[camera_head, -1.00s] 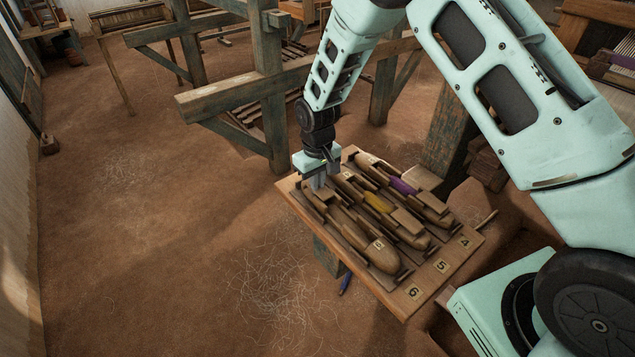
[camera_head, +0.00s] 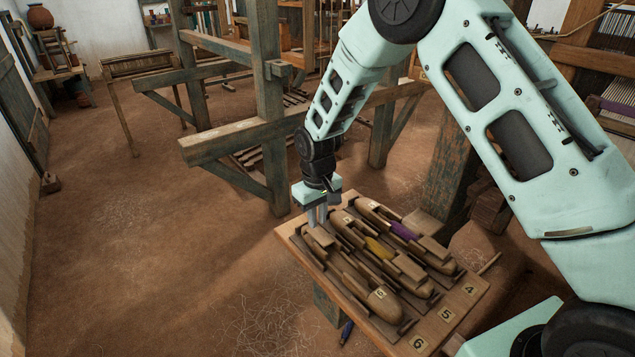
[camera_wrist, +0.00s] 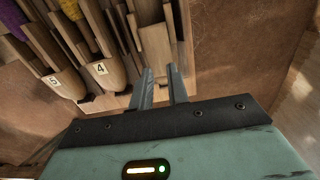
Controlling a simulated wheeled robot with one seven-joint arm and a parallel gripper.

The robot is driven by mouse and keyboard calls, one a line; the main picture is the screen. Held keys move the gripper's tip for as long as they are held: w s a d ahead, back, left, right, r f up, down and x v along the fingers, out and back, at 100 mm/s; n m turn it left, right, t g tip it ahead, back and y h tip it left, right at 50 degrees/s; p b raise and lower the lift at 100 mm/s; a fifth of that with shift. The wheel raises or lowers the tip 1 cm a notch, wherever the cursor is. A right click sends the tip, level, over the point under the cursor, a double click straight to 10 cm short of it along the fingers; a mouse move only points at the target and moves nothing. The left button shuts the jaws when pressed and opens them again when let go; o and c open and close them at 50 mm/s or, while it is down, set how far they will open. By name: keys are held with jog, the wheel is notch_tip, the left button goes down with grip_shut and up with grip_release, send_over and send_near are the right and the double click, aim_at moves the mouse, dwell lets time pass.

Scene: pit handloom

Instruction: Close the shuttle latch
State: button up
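A wooden shuttle (camera_head: 382,303) with a number tag lies in the bay marked 6 of a wooden board (camera_head: 390,347). A small wooden block (camera_head: 318,237), which looks like its latch piece, is at the shuttle's far left end; I cannot tell its exact angle. My gripper (camera_head: 317,221) points down just above and behind this block. In the wrist view my two fingers (camera_wrist: 161,72) stand a little apart with nothing seen between them, and a pale wooden block (camera_wrist: 156,48) lies just beyond the tips. I cannot tell whether they touch it.
Two more shuttles lie alongside, one with yellow thread (camera_head: 378,249) and one with purple thread (camera_head: 404,231). Timber loom posts (camera_head: 262,110) stand behind the board, and a thick post (camera_head: 447,177) stands at its right. The earth floor at left is open.

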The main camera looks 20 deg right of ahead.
aim_at(318, 233)
notch_tip(318, 233, up, 13)
dwell(0.3)
jog(key=shift+s+r, duration=0.1)
jog(key=shift+r, duration=0.05)
